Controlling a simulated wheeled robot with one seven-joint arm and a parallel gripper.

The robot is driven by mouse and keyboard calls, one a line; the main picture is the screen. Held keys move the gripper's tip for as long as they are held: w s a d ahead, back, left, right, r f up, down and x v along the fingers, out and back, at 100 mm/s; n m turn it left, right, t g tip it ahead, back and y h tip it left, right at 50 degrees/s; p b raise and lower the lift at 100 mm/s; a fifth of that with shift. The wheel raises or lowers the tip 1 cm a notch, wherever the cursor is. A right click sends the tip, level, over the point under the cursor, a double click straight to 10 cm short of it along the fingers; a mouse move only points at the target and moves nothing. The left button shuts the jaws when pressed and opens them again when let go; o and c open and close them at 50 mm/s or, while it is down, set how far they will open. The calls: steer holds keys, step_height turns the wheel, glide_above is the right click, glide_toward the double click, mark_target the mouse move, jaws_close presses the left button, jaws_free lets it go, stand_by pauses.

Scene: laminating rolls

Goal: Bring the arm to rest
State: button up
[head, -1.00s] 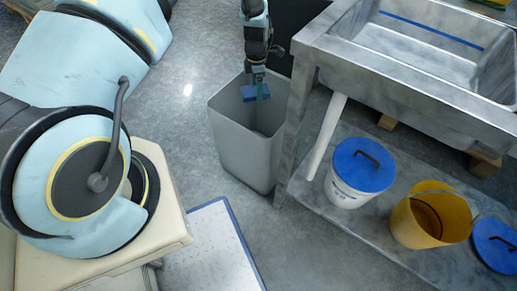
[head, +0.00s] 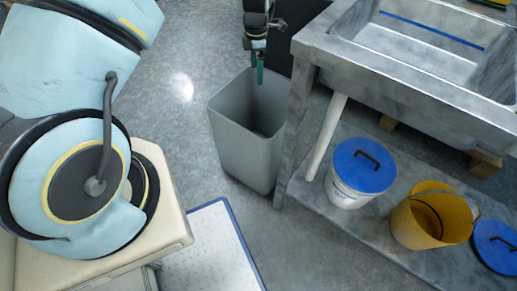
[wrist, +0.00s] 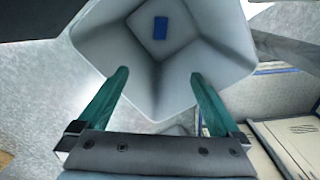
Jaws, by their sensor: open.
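My gripper (head: 257,68) hangs above the grey bin (head: 238,150) in the head view. In the wrist view its two green fingers (wrist: 156,95) are spread apart with nothing between them. The wrist view looks down into the bin (wrist: 110,45), where a small blue block (wrist: 160,28) lies on the bottom. The block is hidden by the bin's wall in the head view.
A metal sink bench (head: 420,90) stands right of the bin. Its lower shelf holds a white bucket with a blue lid (head: 360,170), a yellow bucket (head: 430,220) and another blue lid (head: 497,245). A blue-edged white mat (head: 210,250) lies in front.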

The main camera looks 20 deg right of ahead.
steer(key=shift+r, duration=1)
